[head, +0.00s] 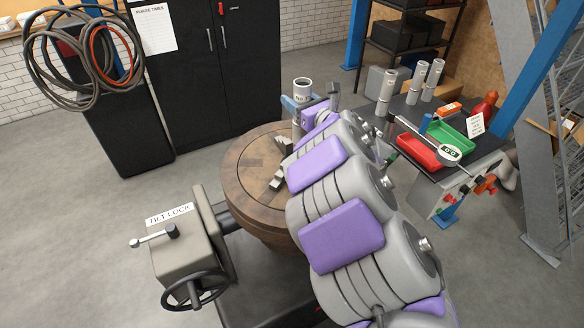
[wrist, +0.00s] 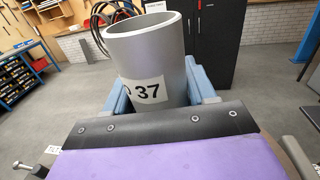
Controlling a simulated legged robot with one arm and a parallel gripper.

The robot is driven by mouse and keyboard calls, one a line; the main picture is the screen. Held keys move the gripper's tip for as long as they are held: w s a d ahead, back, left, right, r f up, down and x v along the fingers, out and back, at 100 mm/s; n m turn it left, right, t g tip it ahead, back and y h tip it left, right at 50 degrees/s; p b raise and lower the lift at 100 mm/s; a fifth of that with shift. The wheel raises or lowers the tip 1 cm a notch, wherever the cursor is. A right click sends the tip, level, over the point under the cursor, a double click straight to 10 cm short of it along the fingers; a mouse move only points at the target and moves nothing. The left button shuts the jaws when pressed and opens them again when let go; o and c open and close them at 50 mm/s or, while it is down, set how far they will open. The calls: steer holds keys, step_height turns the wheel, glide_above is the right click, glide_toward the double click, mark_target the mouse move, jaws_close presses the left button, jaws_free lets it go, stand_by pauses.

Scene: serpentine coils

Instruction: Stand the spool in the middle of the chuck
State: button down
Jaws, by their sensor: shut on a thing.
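The spool is a hollow grey metal cylinder with a "37" label, seen in the head view (head: 303,87) and large in the wrist view (wrist: 150,55). My gripper (head: 298,108) is shut on it, with blue fingers on either side in the wrist view (wrist: 160,92). The spool is held roughly upright, its open end up. The chuck is a round brown turntable (head: 243,172) with metal jaws (head: 278,178) near its middle. In the head view the spool shows at the chuck's far right edge; its bottom and its height above the chuck are hidden. My arm covers the chuck's right side.
A tilt-lock box (head: 180,245) with a handwheel stands in front left of the chuck. A bench (head: 450,180) at right bears several grey cylinders (head: 417,82), a red tray (head: 415,150), a green tray (head: 447,138) and a gauge. Black cabinets (head: 210,75) stand behind.

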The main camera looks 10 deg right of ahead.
mark_target(294, 127)
steer(key=shift+n+g+y, duration=0.3)
steer(key=shift+y, duration=0.1)
steer(key=f+b, duration=0.1)
steer(key=f, duration=0.2)
steer(key=w+f, duration=0.1)
steer(key=f, duration=0.3)
steer(key=w+f+b, duration=0.1)
steer(key=f, duration=0.3)
steer(key=shift+a+b, duration=0.3)
steer(key=shift+a, duration=0.05)
steer(key=shift+r, duration=0.15)
steer(key=shift+a, duration=0.1)
steer(key=shift+c, duration=1.8)
jaws_free()
